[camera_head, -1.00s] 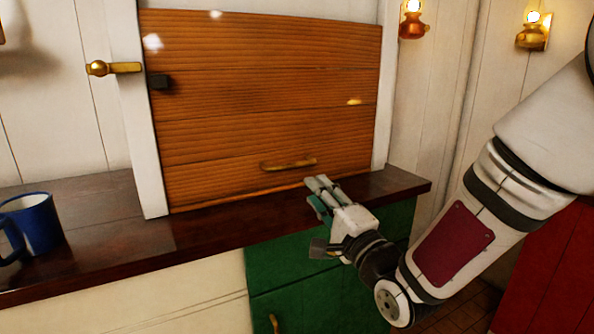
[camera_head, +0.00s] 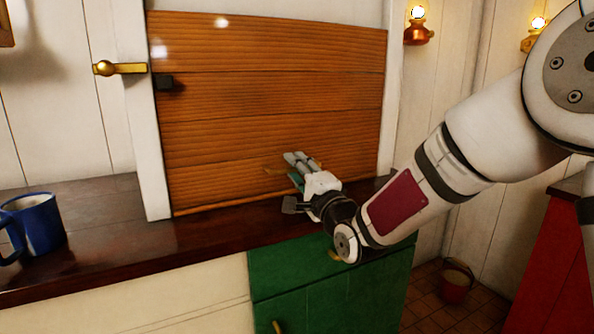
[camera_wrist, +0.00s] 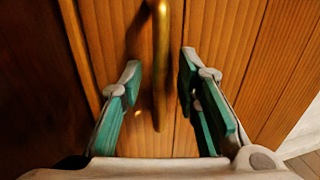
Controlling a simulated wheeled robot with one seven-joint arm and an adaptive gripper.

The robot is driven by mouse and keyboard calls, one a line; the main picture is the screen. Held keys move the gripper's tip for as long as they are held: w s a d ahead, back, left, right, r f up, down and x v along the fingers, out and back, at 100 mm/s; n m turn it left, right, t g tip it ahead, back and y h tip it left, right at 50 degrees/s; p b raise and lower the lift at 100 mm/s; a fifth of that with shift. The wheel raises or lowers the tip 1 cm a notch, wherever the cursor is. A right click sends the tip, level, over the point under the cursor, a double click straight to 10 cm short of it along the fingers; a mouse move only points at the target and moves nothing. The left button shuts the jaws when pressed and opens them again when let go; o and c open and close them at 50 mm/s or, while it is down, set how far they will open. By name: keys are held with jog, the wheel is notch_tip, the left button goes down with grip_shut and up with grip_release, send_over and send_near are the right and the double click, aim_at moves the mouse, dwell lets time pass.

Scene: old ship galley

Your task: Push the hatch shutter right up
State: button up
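The hatch shutter (camera_head: 270,110) is made of brown wooden slats between white posts. Its lower edge is down at the dark counter. A brass handle (camera_head: 275,170) is low on the shutter, partly hidden by my gripper (camera_head: 298,160). In the wrist view, my gripper (camera_wrist: 160,65) is open, with its green-padded fingers spread on either side of the brass handle (camera_wrist: 160,85). The handle lies between the fingers with a visible gap on each side. Shutter slats (camera_wrist: 225,50) fill the background there.
A brass lever (camera_head: 120,68) is on the left post, beside a dark block (camera_head: 164,82) at the shutter's left edge. A blue mug (camera_head: 35,225) stands at the left of the dark counter (camera_head: 110,240). Green cupboards (camera_head: 310,270) are below. Lamps hang at right.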

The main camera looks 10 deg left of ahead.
jog(key=shift+c, duration=0.4)
grip_shut()
notch_tip(320, 180, up, 33)
jog(key=p, duration=1.9)
jog(key=shift+f, duration=0.15)
jog(key=shift+c, duration=1.6)
grip_release()
jog(key=o, duration=0.4)
